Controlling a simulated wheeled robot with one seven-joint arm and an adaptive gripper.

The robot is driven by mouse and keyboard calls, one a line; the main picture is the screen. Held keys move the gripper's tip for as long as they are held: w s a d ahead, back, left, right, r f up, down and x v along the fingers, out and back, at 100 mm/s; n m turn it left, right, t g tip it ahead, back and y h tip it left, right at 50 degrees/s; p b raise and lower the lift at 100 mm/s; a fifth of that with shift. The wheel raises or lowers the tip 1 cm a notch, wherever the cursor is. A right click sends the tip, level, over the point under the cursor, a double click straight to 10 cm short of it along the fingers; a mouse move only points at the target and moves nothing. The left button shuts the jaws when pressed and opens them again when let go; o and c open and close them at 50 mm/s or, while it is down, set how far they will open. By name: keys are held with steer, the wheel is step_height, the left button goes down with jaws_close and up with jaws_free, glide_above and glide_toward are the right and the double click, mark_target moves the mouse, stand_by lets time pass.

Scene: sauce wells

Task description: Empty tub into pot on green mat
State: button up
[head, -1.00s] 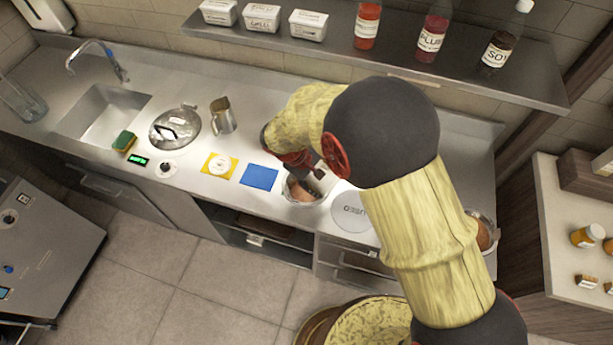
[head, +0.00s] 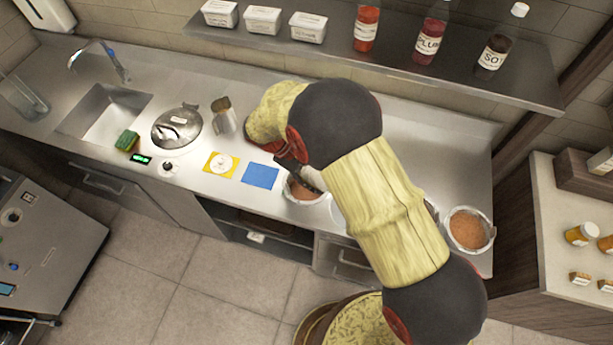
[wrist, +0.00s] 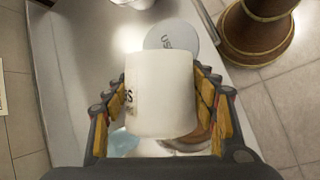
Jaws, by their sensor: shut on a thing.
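My gripper (wrist: 160,98) is shut on a white tub (wrist: 160,85) with dark lettering on its side, seen between the fingers in the wrist view. Part of a brown content surface (wrist: 198,139) shows behind the tub in the wrist view. Another pot (head: 489,244) with orange-brown contents stands at the counter's right end. I see no green mat in either view; a blue mat (head: 260,175) and a yellow mat (head: 212,169) show.
A round plate marked USED (wrist: 172,38) lies near the held tub, mostly hidden by my arm in the head view. A lidded pan (head: 176,127) and a metal jug (head: 224,116) stand left. A shelf (head: 350,60) with tubs and bottles hangs above.

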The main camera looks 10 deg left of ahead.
steer(key=shift+w+a+r+h, duration=0.2)
steer(key=shift+a+h, duration=0.1)
steer(key=shift+h, duration=0.2)
steer(key=shift+a+r+g+h, duration=0.1)
steer(key=shift+r+g+h, duration=0.05)
steer(key=shift+g+h, duration=0.2)
steer(key=shift+w+a+n, duration=0.1)
steer(key=shift+a+n, duration=0.05)
steer(key=shift+n, duration=0.15)
stand_by(0.6)
steer(key=shift+s+d+f+y, duration=0.15)
steer(key=shift+s+d+y, duration=0.05)
steer(key=shift+d+y, duration=0.2)
steer(key=shift+s+d+f+y, duration=0.15)
steer(key=shift+d+y, duration=0.15)
steer(key=shift+y, duration=0.15)
steer(key=shift+f+m+t+y+b, duration=0.25)
steer(key=shift+m+t+y+b, duration=0.2)
steer(key=shift+t+y, duration=0.15)
